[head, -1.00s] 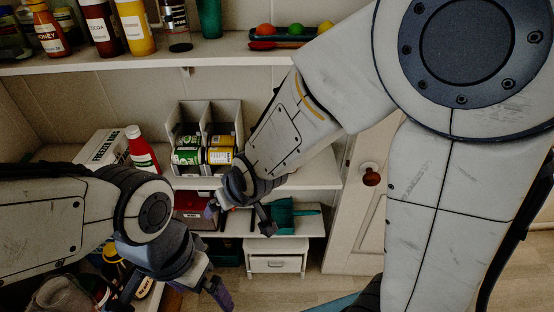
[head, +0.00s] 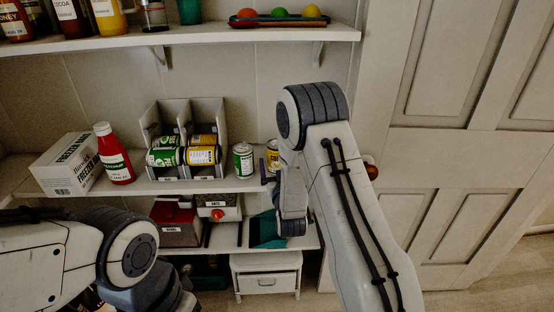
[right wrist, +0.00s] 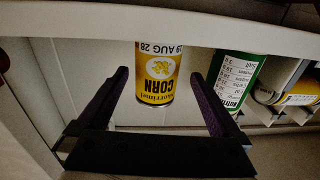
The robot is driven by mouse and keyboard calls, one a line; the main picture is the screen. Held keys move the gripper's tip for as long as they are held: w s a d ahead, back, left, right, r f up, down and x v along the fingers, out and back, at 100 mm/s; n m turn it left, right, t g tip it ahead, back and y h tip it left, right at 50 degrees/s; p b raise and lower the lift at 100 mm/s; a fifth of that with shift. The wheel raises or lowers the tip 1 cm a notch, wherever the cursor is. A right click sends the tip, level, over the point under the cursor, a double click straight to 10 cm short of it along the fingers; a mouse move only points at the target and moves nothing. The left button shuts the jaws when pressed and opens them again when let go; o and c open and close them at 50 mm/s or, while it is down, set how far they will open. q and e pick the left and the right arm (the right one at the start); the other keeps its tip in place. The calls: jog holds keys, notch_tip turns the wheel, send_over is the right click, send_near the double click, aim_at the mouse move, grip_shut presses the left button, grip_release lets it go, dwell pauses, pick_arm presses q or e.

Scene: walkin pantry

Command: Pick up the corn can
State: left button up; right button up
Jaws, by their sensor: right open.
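The corn can (head: 272,155), yellow with a dark label band, stands on the middle shelf and is partly hidden by my right arm in the head view. In the right wrist view the corn can (right wrist: 158,78) appears upside down, its label reading CORN. My right gripper (right wrist: 160,76) is open, with one dark finger to each side of the can in that view. No finger visibly touches it, and how deep it sits between them is unclear. My left arm is at the lower left of the head view; its fingers are out of frame.
A green can (head: 243,160) stands left of the corn can. Further left are a rack (head: 222,130) with green and yellow cans, a ketchup bottle (head: 115,158) and a white box (head: 67,165). An upper shelf (head: 200,38) overhangs; a door (head: 440,170) is at right.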

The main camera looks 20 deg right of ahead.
jog(key=shift+f+x, duration=0.2)
jog(key=shift+x, duration=1.6)
jog(key=shift+f+x, duration=0.2)
jog(key=shift+x, duration=1.55)
jog(key=shift+d, duration=0.15)
jog(key=c, duration=1.3)
grip_shut()
jog(key=shift+r, duration=0.15)
